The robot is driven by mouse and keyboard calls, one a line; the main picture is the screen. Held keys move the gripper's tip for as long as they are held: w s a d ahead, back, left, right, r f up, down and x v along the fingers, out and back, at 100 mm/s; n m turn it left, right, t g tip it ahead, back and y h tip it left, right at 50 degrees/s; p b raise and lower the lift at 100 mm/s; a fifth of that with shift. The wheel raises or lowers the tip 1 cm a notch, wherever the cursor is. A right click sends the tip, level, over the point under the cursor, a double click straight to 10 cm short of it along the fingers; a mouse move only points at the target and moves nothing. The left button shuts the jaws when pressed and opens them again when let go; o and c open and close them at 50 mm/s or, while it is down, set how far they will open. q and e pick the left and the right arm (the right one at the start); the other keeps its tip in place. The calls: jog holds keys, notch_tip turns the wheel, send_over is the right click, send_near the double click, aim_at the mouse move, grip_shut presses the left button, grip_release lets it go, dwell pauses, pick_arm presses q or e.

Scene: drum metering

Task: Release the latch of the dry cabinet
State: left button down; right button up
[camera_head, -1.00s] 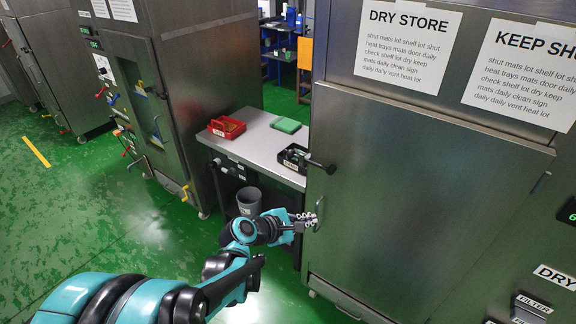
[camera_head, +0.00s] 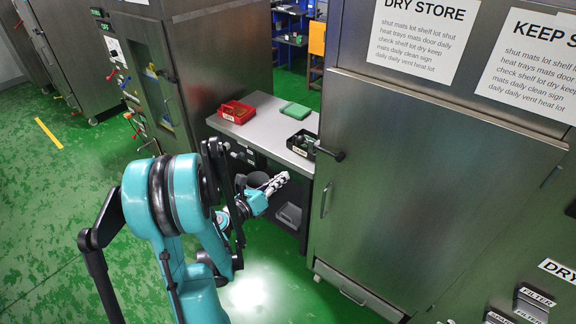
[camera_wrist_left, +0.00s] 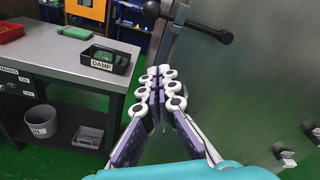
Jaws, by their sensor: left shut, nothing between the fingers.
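The dry cabinet (camera_head: 420,190) is a tall steel cabinet under a "DRY STORE" sign, its door shut. Its latch (camera_head: 335,154), a dark lever with a round black end, sticks out at the door's upper left edge. In the left wrist view the latch (camera_wrist_left: 207,28) shows at the top, beyond my fingers. A vertical door handle (camera_head: 326,200) is below it. My left gripper (camera_head: 283,178) is shut and empty, left of the handle and below the latch, touching neither. Its fingertips (camera_wrist_left: 166,72) meet in the wrist view. My right gripper is not in view.
A steel side table (camera_head: 262,130) stands left of the cabinet, with a red bin (camera_head: 237,112), a green item (camera_head: 296,111) and a black tray (camera_wrist_left: 104,62) marked "DAMP". A grey bucket (camera_wrist_left: 42,122) is under it. Green floor (camera_head: 60,210) is clear at left.

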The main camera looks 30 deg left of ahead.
aim_at(317, 148)
pick_arm(q)
jog(key=w+r+p, duration=0.1)
jog(key=w+r, duration=0.1)
jog(key=w, duration=0.8)
jog(key=shift+w+a+r, duration=0.2)
jog(key=shift+a+r, duration=0.15)
jog(key=shift+r, duration=0.05)
jog(key=shift+r, duration=0.1)
